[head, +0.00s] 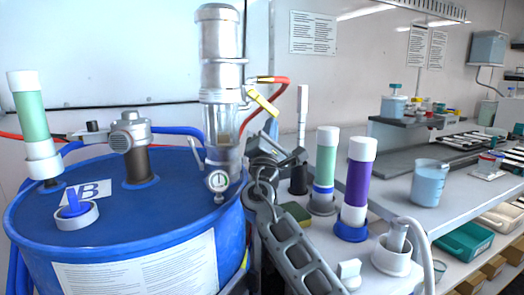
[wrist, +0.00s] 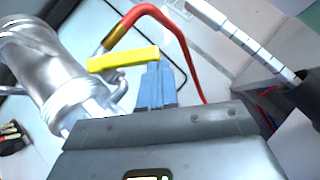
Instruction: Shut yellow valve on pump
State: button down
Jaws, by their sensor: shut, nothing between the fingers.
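The yellow valve handle (head: 263,101) is a flat lever on the right side of the clear and metal pump (head: 220,75), where the red hose joins. In the head view it slants down to the right. In the wrist view the yellow handle (wrist: 123,58) lies across the picture, with its right end by my fingertips. My gripper (head: 271,138) is just below the handle in the head view. In the wrist view my gripper (wrist: 156,68) has its blue-grey fingers together and empty. I cannot tell whether they touch the handle.
The pump stands on a blue drum (head: 110,225). The red hose (wrist: 165,20) arches close behind the handle. To the right, a bench (head: 455,185) carries a green tube (head: 327,160), a purple tube (head: 358,185) and a beaker (head: 429,185).

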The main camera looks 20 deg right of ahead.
jog(key=d+r+n+t+y+b, duration=0.2)
jog(key=d+r+n, duration=0.1)
jog(key=d+r, duration=0.1)
jog(key=shift+d+r+n+b, duration=0.3)
jog(key=shift+n, duration=0.1)
dwell(0.5)
jog(key=v, duration=0.8)
jog(key=shift+b, duration=0.3)
jog(key=shift+d, duration=0.1)
